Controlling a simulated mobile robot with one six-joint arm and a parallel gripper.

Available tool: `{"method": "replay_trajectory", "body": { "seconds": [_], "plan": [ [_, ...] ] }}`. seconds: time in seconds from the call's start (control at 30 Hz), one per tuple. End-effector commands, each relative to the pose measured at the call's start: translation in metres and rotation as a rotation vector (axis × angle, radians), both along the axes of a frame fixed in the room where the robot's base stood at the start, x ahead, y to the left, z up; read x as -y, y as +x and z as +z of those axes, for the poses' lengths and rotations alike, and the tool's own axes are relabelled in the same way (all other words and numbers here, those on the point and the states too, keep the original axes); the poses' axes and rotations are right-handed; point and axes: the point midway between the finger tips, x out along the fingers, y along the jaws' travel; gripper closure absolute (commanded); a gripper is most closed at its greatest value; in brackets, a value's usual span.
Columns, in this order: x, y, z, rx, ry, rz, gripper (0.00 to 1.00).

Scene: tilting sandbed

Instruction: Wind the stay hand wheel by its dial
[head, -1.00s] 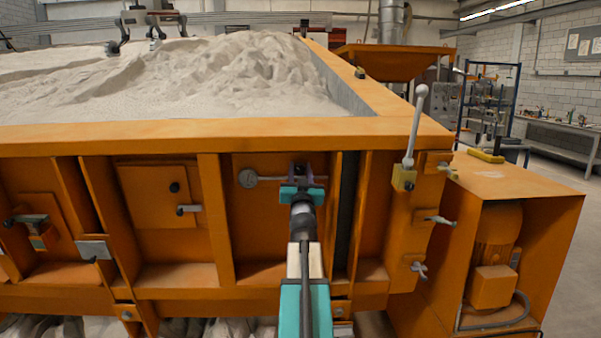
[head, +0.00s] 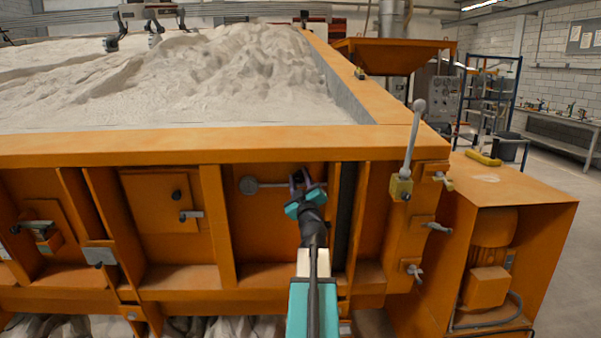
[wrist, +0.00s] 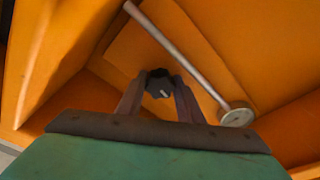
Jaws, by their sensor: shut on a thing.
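A small dark knob with a white mark (wrist: 160,84), which looks like the dial, sits between my two fingers in the wrist view. My gripper (head: 300,180) is shut on it, in front of the orange panel right of centre in the head view. My gripper also shows in the wrist view (wrist: 158,98), with a finger on each side of the knob. In the head view the knob is mostly hidden by my fingers.
Orange ribs (head: 217,225) stand out on both sides of the panel. A grey lever (head: 412,140) rises on the right corner post, with small clamp handles below it. The sand-filled bed (head: 190,90) lies above and behind the panel.

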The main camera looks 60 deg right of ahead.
Motion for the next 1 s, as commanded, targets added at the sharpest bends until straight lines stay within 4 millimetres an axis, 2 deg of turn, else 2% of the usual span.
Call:
{"method": "replay_trajectory", "body": {
  "seconds": [0.5, 1.0],
  "plan": [
    [-0.0025, 0.0019, -0.0001, -0.371, -0.267, -0.075, 0.89],
    [-0.0032, 0.0028, -0.0029, -0.507, -0.365, -0.102, 0.89]
  ]
}}
